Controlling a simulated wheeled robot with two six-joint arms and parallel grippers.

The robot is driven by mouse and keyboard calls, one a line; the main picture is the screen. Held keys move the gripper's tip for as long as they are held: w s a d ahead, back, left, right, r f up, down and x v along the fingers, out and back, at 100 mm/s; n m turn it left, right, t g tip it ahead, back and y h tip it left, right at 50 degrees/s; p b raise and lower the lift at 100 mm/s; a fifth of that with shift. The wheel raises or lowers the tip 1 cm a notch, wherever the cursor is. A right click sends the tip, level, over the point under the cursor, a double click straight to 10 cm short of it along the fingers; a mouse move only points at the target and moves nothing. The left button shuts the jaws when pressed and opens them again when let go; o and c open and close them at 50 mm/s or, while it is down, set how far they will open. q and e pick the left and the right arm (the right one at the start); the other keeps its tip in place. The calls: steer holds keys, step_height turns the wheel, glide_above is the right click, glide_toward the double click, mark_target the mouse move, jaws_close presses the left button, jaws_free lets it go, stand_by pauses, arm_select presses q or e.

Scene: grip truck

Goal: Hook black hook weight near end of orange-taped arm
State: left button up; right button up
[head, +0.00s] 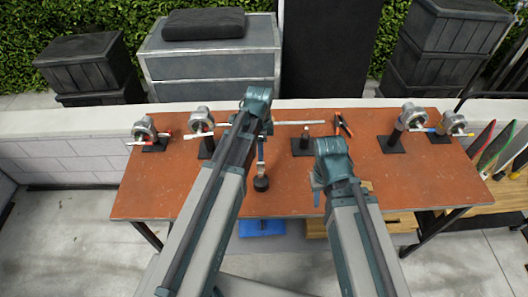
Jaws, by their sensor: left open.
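The black hook weight (261,184) shows in the head view at the front middle of the table, with a light shank rising above it. My left gripper (265,133) is open above the weight, close to the top of the shank. My left wrist hides part of it, and I cannot tell whether they touch.
The orange-brown table (160,190) is clear at its front left. A clamp stand (145,132) is at the far left; two more, one black-based (391,140), are at the right.

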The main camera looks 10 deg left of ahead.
mark_target(261, 171)
arm_select(q)
steer(key=shift+f, duration=0.15)
step_height(261, 171, down, 9)
steer(key=b, duration=0.9)
steer(key=shift+r, duration=0.2)
steer(key=shift+s, duration=0.1)
jaws_close()
steer(key=shift+s+d+f, duration=0.1)
steer(key=shift+s, duration=0.1)
stand_by(0.9)
